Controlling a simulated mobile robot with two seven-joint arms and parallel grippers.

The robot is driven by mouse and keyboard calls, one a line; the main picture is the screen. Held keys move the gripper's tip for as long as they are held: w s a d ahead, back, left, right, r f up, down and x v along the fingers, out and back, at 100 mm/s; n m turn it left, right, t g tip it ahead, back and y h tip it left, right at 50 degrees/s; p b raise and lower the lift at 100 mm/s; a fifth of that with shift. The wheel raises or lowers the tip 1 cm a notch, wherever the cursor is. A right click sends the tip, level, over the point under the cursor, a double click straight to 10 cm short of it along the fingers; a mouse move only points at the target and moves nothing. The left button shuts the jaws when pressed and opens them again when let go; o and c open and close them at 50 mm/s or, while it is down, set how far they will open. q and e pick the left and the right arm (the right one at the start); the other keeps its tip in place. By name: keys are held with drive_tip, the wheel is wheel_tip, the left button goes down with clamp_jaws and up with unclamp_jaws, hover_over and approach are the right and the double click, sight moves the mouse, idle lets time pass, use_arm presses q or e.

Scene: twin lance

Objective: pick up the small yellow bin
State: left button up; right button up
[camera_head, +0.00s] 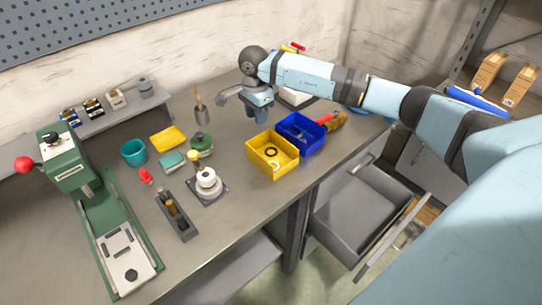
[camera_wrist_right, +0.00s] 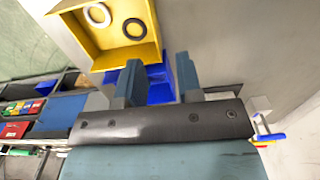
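The small yellow bin (camera_head: 286,167) stands open-topped on the workbench, touching or very near the blue bin (camera_head: 318,141) to its right. In the right wrist view the yellow bin (camera_wrist_right: 102,62) fills the top, with a black ring (camera_wrist_right: 135,28) and a white ring (camera_wrist_right: 98,15) inside. My right gripper (camera_head: 257,115) is just behind and above the bins, fingers pointing down. In the wrist view its two fingers (camera_wrist_right: 157,70) are apart with nothing held, and blue bin wall shows between and beyond them. My left gripper is not in view.
A green-lidded jar (camera_head: 201,146), a white round part on a dark plate (camera_head: 208,184) and a yellow tray (camera_head: 168,138) lie left of the bins. A pot with a handle (camera_head: 201,112) stands behind. An open drawer (camera_head: 360,212) juts out below the bench edge.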

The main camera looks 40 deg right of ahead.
hover_over(259, 148)
drive_tip(key=f, duration=0.3)
drive_tip(key=w+f, duration=0.1)
drive_tip(key=f, duration=0.1)
drive_tip(key=shift+d, duration=0.1)
drive_tip(key=f, duration=0.2)
drive_tip(key=s+f+p, duration=0.1)
drive_tip(key=f, duration=0.1)
drive_tip(key=shift+f, duration=0.25)
drive_tip(key=shift+w+f, duration=0.1)
drive_tip(key=shift+f, duration=0.3)
clamp_jaws()
